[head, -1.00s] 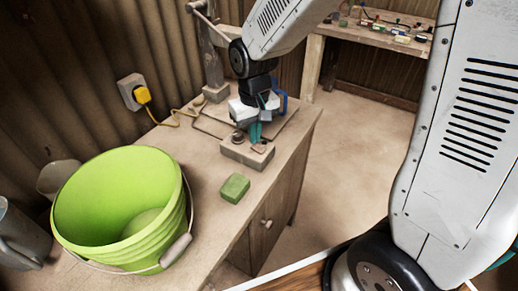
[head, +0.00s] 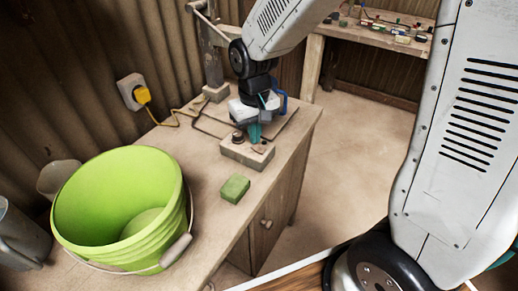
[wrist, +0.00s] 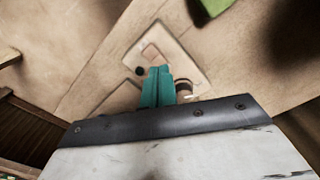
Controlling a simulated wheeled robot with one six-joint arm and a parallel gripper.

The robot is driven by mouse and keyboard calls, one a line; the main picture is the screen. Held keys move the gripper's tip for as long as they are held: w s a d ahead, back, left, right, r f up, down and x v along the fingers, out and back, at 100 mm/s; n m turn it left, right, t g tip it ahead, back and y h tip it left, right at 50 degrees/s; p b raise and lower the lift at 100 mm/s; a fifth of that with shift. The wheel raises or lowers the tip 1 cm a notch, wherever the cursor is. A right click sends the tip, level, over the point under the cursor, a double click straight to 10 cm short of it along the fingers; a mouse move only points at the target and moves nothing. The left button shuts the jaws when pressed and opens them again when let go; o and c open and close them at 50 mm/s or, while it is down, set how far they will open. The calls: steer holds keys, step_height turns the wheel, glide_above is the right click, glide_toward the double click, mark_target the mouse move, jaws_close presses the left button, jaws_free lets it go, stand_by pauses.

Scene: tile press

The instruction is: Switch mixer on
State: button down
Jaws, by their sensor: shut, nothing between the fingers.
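A small beige switch box (head: 240,155) sits near the front edge of the wooden bench. It has a dark round knob (head: 238,137) and a small reddish-brown switch part (head: 260,150) on top. The box also shows in the wrist view (wrist: 183,62), with the knob (wrist: 184,88) just right of the fingers. My gripper (head: 254,139) points down over the box, between the knob and the switch part. Its teal fingers are shut together and empty, and the tips (wrist: 158,69) overlap the box top. I cannot tell whether they touch it. The fingers hide part of the top.
A green block (head: 235,188) lies in front of the box. A large lime bucket (head: 85,215) stands at left. A yellow plug (head: 143,95) sits in a wall socket, its cable running along the bench. A post (head: 212,60) stands behind my gripper.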

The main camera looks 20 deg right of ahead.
mark_target(257, 149)
steer(key=shift+f, duration=0.95)
stand_by(0.4)
steer(key=shift+r, duration=3.5)
steer(key=shift+s+d+f, duration=0.1)
steer(key=shift+s, duration=0.25)
steer(key=s+d+r, duration=0.3)
steer(key=s, duration=0.4)
steer(key=s+d+r+m+t, duration=0.1)
steer(key=s+d+r, duration=0.1)
steer(key=s, duration=0.5)
steer(key=s+d+r, duration=0.3)
steer(key=s+r, duration=0.1)
steer(key=s, duration=0.3)
steer(key=shift+d+r+m, duration=0.3)
steer(key=shift+r+m, duration=0.1)
